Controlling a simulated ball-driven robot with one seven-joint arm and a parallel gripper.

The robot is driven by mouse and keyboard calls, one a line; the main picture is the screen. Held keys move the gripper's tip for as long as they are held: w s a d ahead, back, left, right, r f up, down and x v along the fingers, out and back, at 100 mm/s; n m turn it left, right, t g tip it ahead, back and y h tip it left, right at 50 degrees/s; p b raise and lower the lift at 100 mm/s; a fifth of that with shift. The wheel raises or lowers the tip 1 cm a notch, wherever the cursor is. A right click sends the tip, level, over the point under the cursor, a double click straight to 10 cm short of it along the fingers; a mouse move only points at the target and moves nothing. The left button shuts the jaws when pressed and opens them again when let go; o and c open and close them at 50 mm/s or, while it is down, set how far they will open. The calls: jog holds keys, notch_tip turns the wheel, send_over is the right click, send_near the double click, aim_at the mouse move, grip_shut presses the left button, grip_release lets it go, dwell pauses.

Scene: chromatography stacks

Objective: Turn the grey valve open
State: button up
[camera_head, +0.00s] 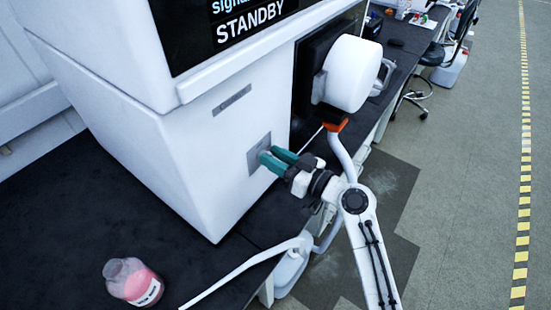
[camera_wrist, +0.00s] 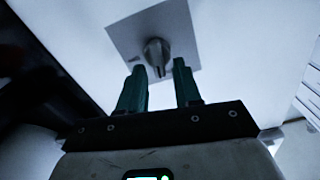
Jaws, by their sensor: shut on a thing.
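The grey valve (camera_wrist: 155,50) is a small knob on a square grey plate, set in the white face of the instrument. The plate (camera_head: 256,158) also shows in the head view, low on the instrument's side. My gripper (camera_head: 270,156) reaches it from the right with its green fingers. The knob's ridge points down towards the gap between the fingers. In the head view the fingers mostly hide the knob.
The white instrument (camera_head: 190,130) carries a dark STANDBY screen (camera_head: 245,28). A white cylinder (camera_head: 352,73) juts out above my gripper. A bottle of pink liquid (camera_head: 133,283) stands on the dark bench (camera_head: 60,225). Open floor lies to the right.

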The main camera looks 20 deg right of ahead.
jog(key=m, duration=0.8)
jog(key=shift+w+d+f, duration=0.2)
jog(key=shift+d+f, duration=0.05)
jog(key=shift+d, duration=0.15)
jog(key=m, duration=0.2)
jog(key=m+p, duration=0.1)
jog(key=shift+d+f+m, duration=0.15)
jog(key=shift+f+m, duration=0.05)
jog(key=shift+m, duration=0.2)
jog(key=shift+w+f+m+p, duration=0.15)
jog(key=shift+m+p, duration=0.3)
jog(key=shift+m, duration=0.55)
jog(key=shift+s+f+m+p, duration=0.15)
jog(key=shift+m+p, duration=0.25)
jog(key=shift+m, duration=0.6)
jog(key=shift+w+f, duration=0.1)
jog(key=o, duration=0.7)
jog(key=shift+c, duration=0.2)
jog(key=b+v, duration=0.2)
jog(key=v, duration=0.9)
